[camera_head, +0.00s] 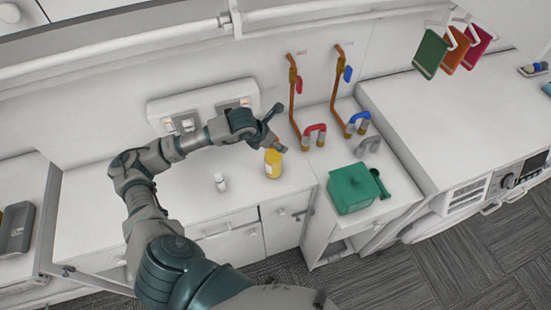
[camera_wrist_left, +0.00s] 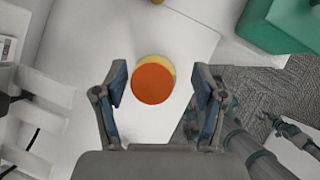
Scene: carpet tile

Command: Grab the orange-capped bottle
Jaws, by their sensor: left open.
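The yellow bottle (camera_head: 272,166) stands upright on the white counter. Its round orange cap (camera_wrist_left: 152,84) faces the left wrist camera, with a sliver of the yellow body (camera_wrist_left: 168,67) showing behind it. My left gripper (camera_head: 277,129) is just above the bottle in the head view, one finger overlapping its top. In the left wrist view the jaws are spread apart, with the cap between the fingertips and empty space on both sides. The gripper holds nothing. My right gripper is not in view.
A green box (camera_head: 351,190) is at the right. Copper pipes with red and blue handles (camera_head: 322,131) rise behind. Wall sockets (camera_head: 185,122) are behind the arm. The counter's front is clear.

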